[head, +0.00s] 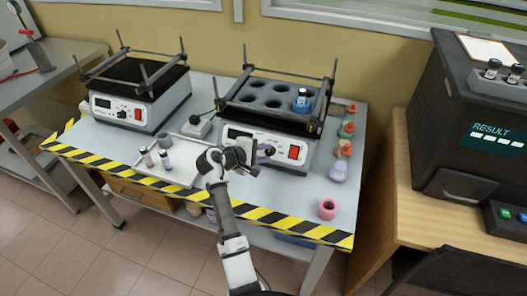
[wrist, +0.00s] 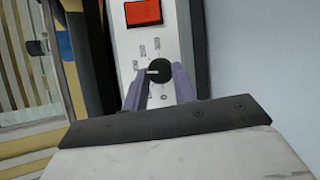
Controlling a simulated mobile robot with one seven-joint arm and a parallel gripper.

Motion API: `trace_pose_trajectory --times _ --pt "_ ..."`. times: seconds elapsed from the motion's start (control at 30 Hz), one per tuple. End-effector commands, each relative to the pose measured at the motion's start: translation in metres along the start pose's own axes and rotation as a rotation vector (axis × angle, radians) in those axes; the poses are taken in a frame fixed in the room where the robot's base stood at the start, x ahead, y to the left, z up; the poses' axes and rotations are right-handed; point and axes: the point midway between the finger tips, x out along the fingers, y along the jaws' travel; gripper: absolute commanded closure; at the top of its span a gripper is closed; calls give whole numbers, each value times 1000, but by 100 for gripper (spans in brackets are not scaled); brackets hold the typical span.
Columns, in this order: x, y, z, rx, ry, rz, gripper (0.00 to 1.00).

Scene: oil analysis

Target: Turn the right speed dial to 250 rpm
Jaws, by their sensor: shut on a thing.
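The right shaker (head: 265,142) stands on the grey table, with a white front panel and a red switch (head: 294,152). The red switch also shows in the wrist view (wrist: 143,11). My gripper (head: 262,152) is at the front panel, left of the switch in the head view. In the wrist view its purple fingers (wrist: 158,84) are shut on the black right speed dial (wrist: 158,76), one on each side. A light pointer mark shows on the dial, pointing left in that view. My gripper hides much of the panel in the head view. The speed reading cannot be read.
A second shaker (head: 140,95) stands to the left. A tray (head: 172,167) with small vials lies between them. Several coloured bottles line the right table edge, with a pink ring-shaped pot (head: 327,209) in front.

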Motion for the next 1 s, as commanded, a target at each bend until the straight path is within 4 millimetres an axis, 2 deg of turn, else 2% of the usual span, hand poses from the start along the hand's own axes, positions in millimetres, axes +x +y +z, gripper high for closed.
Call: trace_pose_trajectory --times 0.6,1.0 --pt "1 8 4 505 39 -264 96" --pt "2 9 6 716 57 -374 96"
